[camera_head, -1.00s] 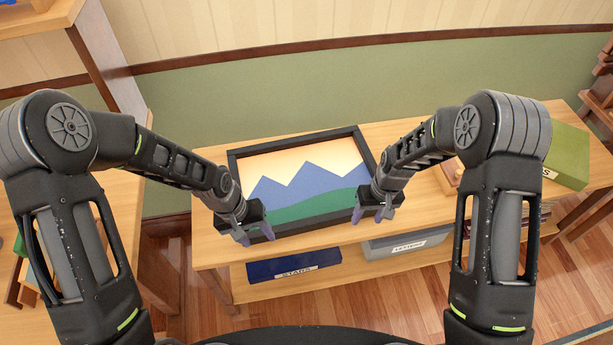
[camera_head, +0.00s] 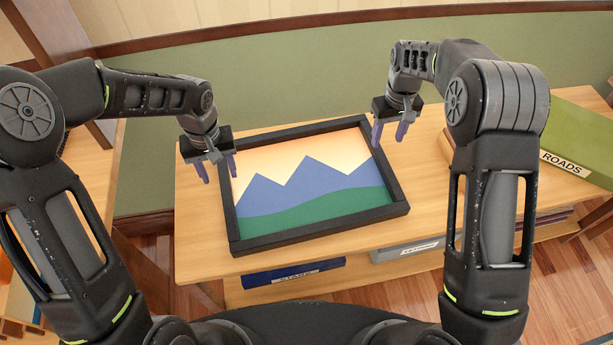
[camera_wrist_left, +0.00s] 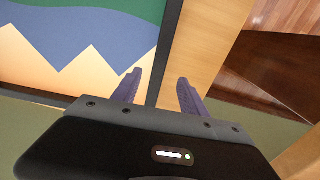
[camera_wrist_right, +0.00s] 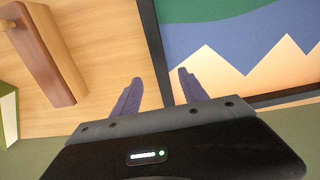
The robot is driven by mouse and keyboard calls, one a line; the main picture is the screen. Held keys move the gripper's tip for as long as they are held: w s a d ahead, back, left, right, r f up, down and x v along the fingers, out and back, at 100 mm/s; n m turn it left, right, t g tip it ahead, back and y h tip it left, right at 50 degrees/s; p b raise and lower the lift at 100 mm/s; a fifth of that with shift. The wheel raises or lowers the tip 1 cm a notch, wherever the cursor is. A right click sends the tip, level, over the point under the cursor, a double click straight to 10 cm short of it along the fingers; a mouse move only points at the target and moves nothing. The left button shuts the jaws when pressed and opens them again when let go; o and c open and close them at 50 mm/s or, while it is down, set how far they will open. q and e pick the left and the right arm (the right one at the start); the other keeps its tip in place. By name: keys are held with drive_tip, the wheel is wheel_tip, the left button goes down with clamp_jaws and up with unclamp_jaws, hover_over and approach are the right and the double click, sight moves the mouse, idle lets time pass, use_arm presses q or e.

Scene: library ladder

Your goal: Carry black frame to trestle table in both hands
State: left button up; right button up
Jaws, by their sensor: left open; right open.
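The black frame (camera_head: 322,233) holds a picture of blue mountains and a green hill. It lies flat on a wooden tabletop (camera_head: 202,242) in the head view. My left gripper (camera_head: 218,170) is open above the frame's left side bar; in the left wrist view that bar (camera_wrist_left: 163,75) runs between the fingertips. My right gripper (camera_head: 390,133) is open above the frame's right side; in the right wrist view the right bar (camera_wrist_right: 154,45) runs up between its fingertips. Neither gripper visibly grips the frame.
A blue box labelled STARS (camera_head: 292,272) and a grey labelled box (camera_head: 408,249) sit on the shelf below. A wooden block (camera_wrist_right: 40,50) shows in the right wrist view. A green wall (camera_head: 270,70) stands behind.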

sight(226, 191)
use_arm(q)
drive_tip(key=shift+f, duration=3.95)
use_arm(e)
drive_tip(key=shift+f, duration=3.95)
use_arm(q)
clamp_jaws()
use_arm(e)
clamp_jaws()
use_arm(q)
drive_tip(key=shift+r, duration=0.1)
use_arm(e)
drive_tip(key=shift+r, duration=0.15)
